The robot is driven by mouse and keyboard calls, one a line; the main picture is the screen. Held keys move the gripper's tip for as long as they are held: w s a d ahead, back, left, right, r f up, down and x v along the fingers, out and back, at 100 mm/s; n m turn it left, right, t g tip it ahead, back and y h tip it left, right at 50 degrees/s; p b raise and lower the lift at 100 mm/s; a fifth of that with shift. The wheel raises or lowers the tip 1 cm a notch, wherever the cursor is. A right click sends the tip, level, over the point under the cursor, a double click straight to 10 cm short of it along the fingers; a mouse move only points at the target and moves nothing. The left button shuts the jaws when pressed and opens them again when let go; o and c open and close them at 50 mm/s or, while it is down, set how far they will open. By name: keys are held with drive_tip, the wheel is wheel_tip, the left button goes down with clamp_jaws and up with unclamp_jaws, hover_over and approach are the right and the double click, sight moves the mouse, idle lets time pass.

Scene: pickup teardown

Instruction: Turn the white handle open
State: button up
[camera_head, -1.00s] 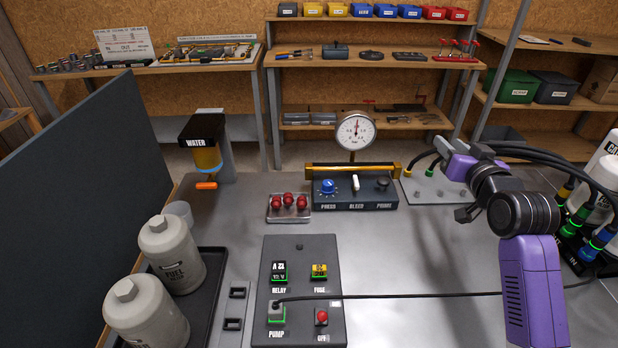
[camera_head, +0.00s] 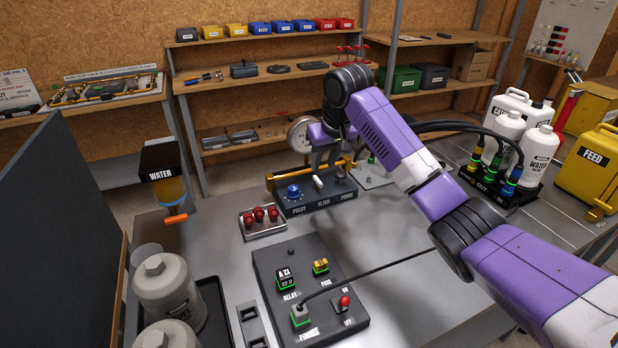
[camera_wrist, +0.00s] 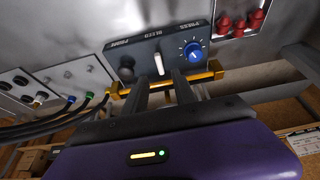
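The white handle (camera_head: 318,182) is a small upright lever at the BLEED label in the middle of the dark control panel (camera_head: 300,208). In the wrist view the white handle (camera_wrist: 159,64) shows just past the fingertips, roughly in line with the gap between them. My gripper (camera_head: 326,160) is above the back of the panel, pointing down at it. In the wrist view my gripper (camera_wrist: 161,78) has its two grey fingers apart with nothing between them. I cannot see contact with the handle.
A blue PRESS knob (camera_wrist: 193,49) sits beside the handle. A yellow bar (camera_wrist: 205,75) runs along the panel's back edge. A round gauge (camera_head: 300,134) stands behind, partly hidden by my arm. Red-capped parts (camera_head: 260,214) lie in a tray at left. Bottles (camera_head: 505,130) and hoses stand right.

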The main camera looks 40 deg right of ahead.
sight(318, 179)
drive_tip(key=x, duration=0.7)
drive_tip(key=shift+w+d+f+p, duration=0.1)
drive_tip(key=shift+w+f+p, duration=0.05)
drive_tip(key=shift+p, duration=0.2)
clamp_jaws()
